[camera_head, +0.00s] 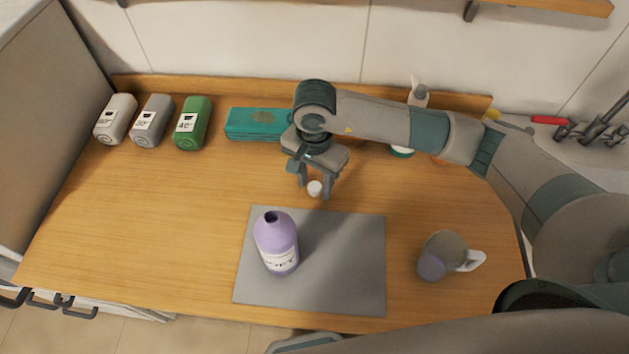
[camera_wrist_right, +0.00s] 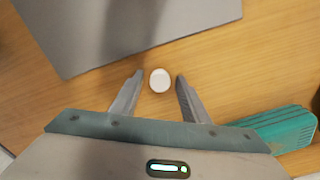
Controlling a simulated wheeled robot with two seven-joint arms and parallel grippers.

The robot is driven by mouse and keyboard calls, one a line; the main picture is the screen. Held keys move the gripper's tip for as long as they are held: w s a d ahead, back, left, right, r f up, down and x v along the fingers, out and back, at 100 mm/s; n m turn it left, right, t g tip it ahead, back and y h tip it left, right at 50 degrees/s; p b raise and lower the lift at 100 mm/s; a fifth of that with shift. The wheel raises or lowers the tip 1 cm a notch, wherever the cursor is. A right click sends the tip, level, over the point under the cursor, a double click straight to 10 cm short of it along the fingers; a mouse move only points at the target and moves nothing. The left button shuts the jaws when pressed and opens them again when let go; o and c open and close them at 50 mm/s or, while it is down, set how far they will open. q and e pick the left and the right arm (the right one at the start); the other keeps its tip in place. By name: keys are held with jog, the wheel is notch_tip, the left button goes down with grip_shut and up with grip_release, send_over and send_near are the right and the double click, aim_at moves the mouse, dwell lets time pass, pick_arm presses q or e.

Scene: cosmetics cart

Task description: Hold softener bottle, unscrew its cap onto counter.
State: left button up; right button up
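The purple softener bottle (camera_head: 277,243) stands on the grey mat (camera_head: 340,260), its dark neck opening bare. A small white cap (camera_head: 315,188) is on the wooden counter just behind the mat. My right gripper (camera_head: 315,193) points down over the cap. In the right wrist view the cap (camera_wrist_right: 160,80) shows between the fingertips (camera_wrist_right: 159,78), with a gap on both sides, so the gripper is open and not clamped on it. My left gripper is not in view.
A teal box (camera_head: 257,124) lies behind my right gripper. Grey and green containers (camera_head: 194,122) stand at the back left. A mug (camera_head: 441,256) with a white handle is right of the mat. A white-topped bottle (camera_head: 418,95) stands behind my right arm.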

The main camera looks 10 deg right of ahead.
aim_at(314, 186)
jog(key=shift+r, duration=0.15)
jog(key=shift+r+p, duration=0.15)
jog(key=shift+p, duration=0.15)
notch_tip(314, 186, up, 12)
jog(key=b, duration=0.5)
dwell(0.8)
